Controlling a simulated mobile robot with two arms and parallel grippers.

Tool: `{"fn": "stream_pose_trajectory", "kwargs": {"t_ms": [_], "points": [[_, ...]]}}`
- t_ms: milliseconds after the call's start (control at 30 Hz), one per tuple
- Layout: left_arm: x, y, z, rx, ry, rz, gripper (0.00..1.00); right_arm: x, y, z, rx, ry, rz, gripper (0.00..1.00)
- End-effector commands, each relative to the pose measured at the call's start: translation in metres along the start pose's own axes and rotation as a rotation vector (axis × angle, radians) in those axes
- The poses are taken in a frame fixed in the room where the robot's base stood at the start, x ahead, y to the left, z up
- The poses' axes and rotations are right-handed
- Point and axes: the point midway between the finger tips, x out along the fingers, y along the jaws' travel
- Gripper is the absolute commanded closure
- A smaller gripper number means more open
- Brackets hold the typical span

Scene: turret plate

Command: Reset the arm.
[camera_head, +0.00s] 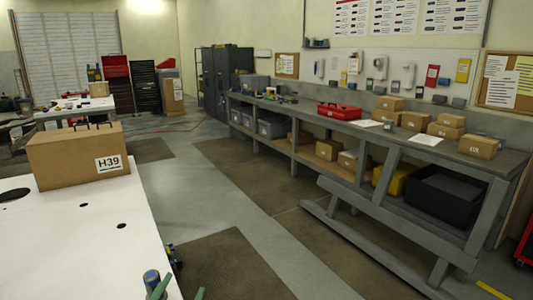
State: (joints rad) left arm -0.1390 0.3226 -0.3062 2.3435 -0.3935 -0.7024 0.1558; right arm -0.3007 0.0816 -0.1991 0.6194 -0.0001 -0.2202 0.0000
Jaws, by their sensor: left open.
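My left gripper (180,289) shows only at the bottom edge, where two green fingertips stand apart with nothing visible between them. Most of it is cut off by the frame. It is at the right edge of the white plate (75,250), which has several dark holes. A small blue-grey cylinder (151,277) is close by on the left, partly behind one fingertip. My right gripper is not in view.
A cardboard box marked H39 (80,158) stands at the plate's far end. A small dark item with blue and yellow (173,257) is at the plate's edge. A long grey workbench (330,125) runs along the right. Floor between is clear.

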Motion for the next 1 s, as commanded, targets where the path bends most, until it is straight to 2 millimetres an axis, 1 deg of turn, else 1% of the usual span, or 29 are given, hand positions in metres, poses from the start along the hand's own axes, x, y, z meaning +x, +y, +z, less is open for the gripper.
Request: {"fn": "stream_pose_trajectory", "kwargs": {"t_ms": [33,67,100,167,200,300,400,500,567,600,700,733,800,867,967,1000], "points": [[-0.014,0.007,0.038,-0.050,-0.142,0.014,0.43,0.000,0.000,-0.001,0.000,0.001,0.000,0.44],[-0.023,0.011,0.059,-0.075,-0.224,0.023,0.43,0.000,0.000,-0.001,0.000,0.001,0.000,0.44],[-0.037,0.017,0.085,-0.105,-0.328,0.040,0.43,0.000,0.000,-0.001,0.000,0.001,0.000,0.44],[-0.061,0.028,0.119,-0.144,-0.474,0.068,0.43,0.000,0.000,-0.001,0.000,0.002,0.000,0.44],[-0.076,0.035,0.138,-0.166,-0.558,0.087,0.43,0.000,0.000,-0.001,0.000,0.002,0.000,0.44],[-0.114,0.050,0.172,-0.208,-0.732,0.136,0.43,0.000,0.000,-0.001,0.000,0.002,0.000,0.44],[-0.148,0.064,0.195,-0.240,-0.871,0.182,0.43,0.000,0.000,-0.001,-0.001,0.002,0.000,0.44],[-0.181,0.076,0.211,-0.264,-0.990,0.227,0.43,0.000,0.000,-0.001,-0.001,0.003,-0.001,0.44],[-0.200,0.083,0.218,-0.279,-1.054,0.254,0.43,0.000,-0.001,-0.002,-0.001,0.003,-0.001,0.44],[-0.212,0.087,0.222,-0.288,-1.097,0.272,0.43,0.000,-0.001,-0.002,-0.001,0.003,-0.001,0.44],[-0.240,0.097,0.232,-0.306,-1.190,0.315,0.43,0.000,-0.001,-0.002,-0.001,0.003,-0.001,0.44],[-0.233,0.101,0.243,-0.301,-1.187,0.314,0.43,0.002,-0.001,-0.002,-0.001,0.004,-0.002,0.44],[-0.226,0.110,0.262,-0.299,-1.193,0.315,0.43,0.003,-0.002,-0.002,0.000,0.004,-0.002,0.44],[-0.222,0.118,0.278,-0.298,-1.198,0.317,0.43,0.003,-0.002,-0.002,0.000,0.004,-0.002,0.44],[-0.216,0.133,0.309,-0.296,-1.210,0.322,0.43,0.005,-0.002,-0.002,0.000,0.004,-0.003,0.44],[-0.214,0.140,0.323,-0.295,-1.216,0.325,0.43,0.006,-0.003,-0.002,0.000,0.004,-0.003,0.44]]}}
